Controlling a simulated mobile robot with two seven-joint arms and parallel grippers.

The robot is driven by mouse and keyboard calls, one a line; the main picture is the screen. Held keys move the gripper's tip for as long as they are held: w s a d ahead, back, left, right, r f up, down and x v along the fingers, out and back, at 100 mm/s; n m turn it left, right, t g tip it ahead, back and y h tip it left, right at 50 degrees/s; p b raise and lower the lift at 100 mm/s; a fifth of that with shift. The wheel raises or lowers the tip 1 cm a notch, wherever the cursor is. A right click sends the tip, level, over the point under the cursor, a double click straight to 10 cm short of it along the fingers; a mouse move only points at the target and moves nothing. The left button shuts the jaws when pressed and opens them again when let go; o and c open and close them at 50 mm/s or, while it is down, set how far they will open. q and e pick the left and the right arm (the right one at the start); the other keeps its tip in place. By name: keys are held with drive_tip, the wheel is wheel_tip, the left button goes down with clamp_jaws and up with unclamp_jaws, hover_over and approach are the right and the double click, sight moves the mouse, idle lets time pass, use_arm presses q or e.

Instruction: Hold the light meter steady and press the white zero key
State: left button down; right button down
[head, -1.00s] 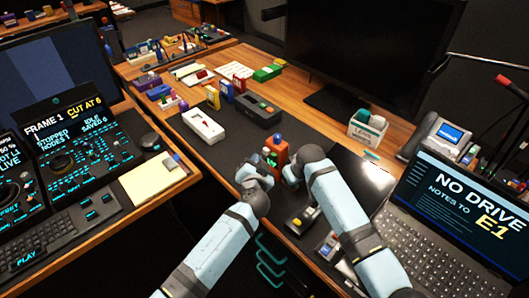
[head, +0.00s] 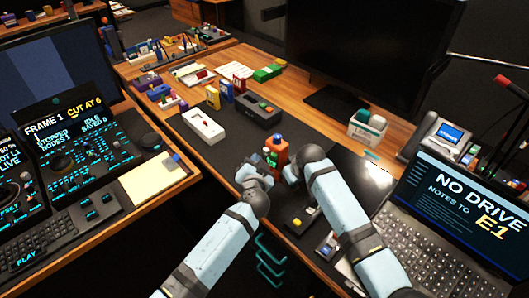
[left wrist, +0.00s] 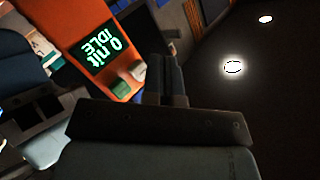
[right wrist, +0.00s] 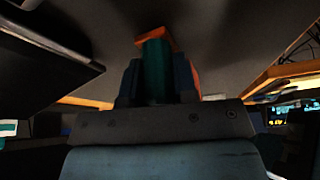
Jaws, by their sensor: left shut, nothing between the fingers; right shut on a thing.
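The light meter (head: 283,152) is an orange upright device with a blue top, standing at the middle of the dark mat in the head view. In the left wrist view its orange face (left wrist: 70,20) carries a lit screen (left wrist: 102,43) reading "0 nit IDLE", turned over.
A white box device (head: 203,126) and a dark box (head: 258,109) lie behind on the mat. A small box with a yellow button (head: 300,219) lies in front. A laptop (head: 440,225) stands at right, a control console (head: 85,160) at left.

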use_arm(q)
drive_tip(key=shift+w, duration=0.1)
drive_tip(key=shift+w+d, duration=0.2)
drive_tip(key=shift+d, duration=0.1)
drive_tip(key=shift+w+d, duration=0.35)
idle(0.8)
idle(0.4)
drive_tip(key=shift+s+a, duration=0.65)
drive_tip(key=shift+a, duration=0.05)
drive_tip(key=s+a, duration=0.3)
drive_tip(key=shift+s+a, duration=0.2)
drive_tip(key=shift+a, duration=0.1)
drive_tip(key=shift+s+r, duration=0.1)
idle(0.6)
